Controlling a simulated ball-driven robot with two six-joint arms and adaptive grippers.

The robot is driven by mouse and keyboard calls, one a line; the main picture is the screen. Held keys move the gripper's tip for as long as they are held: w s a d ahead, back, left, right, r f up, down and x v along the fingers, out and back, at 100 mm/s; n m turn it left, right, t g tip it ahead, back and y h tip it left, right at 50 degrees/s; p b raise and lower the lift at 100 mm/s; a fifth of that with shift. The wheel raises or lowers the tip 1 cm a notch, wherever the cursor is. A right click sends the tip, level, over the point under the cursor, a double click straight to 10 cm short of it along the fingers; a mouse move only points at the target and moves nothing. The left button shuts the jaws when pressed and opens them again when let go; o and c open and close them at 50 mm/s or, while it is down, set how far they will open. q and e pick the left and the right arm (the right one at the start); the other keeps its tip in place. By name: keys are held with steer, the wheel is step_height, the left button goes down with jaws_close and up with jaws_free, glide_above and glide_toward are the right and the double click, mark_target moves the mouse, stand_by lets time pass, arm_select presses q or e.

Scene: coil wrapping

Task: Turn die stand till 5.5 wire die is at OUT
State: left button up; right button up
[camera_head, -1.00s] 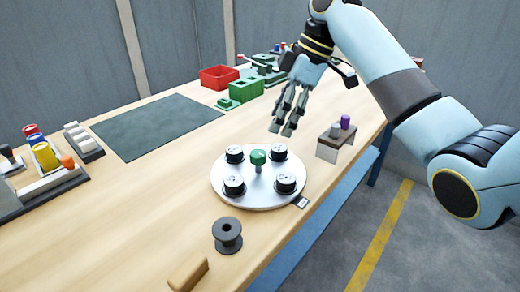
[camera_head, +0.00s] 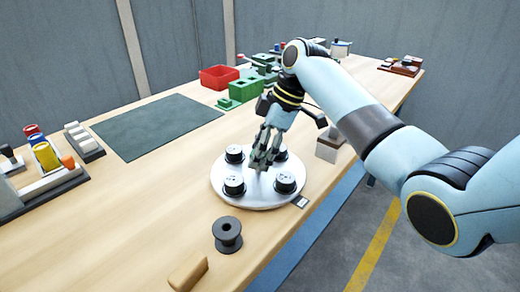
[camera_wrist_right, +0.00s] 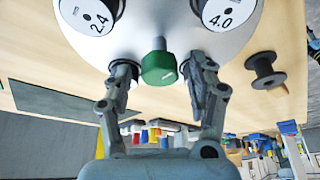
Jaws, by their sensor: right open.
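The die stand is a round pale disc (camera_head: 248,200) on the bench, bearing several black dies with white tops. In the right wrist view, the die marked 2.4 (camera_wrist_right: 90,14) and the die marked 4.0 (camera_wrist_right: 222,10) show. I cannot make out the 5.5 die; the labels are too small in the head view. The green knob (camera_wrist_right: 158,68) at the disc's centre is hidden behind my gripper in the head view. My right gripper (camera_head: 263,165) is open over the disc's middle, its fingers on either side of the knob. A small tag (camera_head: 300,202) lies by the disc's right edge, its writing unreadable.
A dark spool (camera_head: 228,235) and a wooden block (camera_head: 188,274) stand in front of the disc. A green mat (camera_head: 158,127) lies flat at the left; a red bin (camera_head: 219,77) is at the back.

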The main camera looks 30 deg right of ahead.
jaws_close()
stand_by(0.5)
